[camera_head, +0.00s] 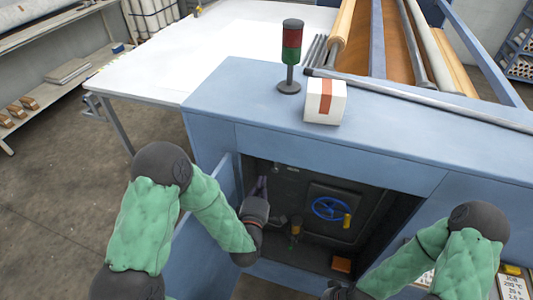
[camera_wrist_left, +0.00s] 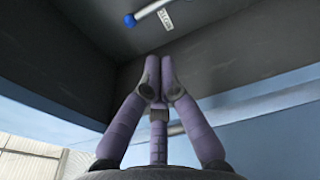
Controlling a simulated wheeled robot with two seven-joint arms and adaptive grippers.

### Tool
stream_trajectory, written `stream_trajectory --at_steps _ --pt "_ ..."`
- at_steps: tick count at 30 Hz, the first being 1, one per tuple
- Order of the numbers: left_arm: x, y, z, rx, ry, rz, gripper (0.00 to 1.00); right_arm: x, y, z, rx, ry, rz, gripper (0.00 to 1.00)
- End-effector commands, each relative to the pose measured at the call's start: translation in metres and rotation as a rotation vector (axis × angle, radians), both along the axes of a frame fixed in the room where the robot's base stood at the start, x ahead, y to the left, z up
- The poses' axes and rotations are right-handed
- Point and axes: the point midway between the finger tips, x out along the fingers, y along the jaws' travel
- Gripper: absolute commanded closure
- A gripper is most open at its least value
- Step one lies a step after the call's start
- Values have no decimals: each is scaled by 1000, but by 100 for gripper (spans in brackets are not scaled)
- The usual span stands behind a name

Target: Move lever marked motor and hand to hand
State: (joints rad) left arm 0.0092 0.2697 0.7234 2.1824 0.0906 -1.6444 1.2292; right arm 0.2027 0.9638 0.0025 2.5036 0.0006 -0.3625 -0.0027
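In the left wrist view a pale metal lever (camera_wrist_left: 153,8) with a blue knob (camera_wrist_left: 130,21) shows at the top edge, with a small white label (camera_wrist_left: 165,19) beside it. The label's words are too small to read. In the head view I cannot clearly make out this lever inside the dark open cabinet (camera_head: 290,190). My left gripper (camera_head: 262,184) reaches into the cabinet's left part. In the left wrist view its fingers (camera_wrist_left: 160,62) are together, empty and apart from the lever. My right gripper is mostly cut off at the bottom edge of the head view.
The cabinet holds a blue handwheel (camera_head: 328,208) with a yellow grip and a small orange-topped part (camera_head: 296,228). An open blue door (camera_head: 208,225) stands at left. A signal lamp (camera_head: 291,50) and white box (camera_head: 324,101) stand on top. A white table (camera_head: 160,68) is behind.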

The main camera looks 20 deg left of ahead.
Motion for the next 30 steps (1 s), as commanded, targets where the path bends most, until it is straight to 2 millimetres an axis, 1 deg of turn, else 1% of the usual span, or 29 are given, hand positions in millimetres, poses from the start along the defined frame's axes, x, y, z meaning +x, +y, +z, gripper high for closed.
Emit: stream_trajectory --at_steps 6,10,14,21,25,30 --pt "1 0 -1 2 2 0 100 0 0 0 0 1 0 100" --pt "11 1 -1 3 1 0 100 0 0 -1 0 0 0 100" --pt "30 3 -1 3 1 0 100 0 0 -2 0 0 0 100" --pt "70 7 -1 3 2 -1 100 0 0 -4 0 0 0 100" --pt "86 9 -1 3 3 -1 100 0 0 -6 0 0 0 100" --pt "98 10 -1 2 3 -1 100 0 0 -6 0 0 0 100"
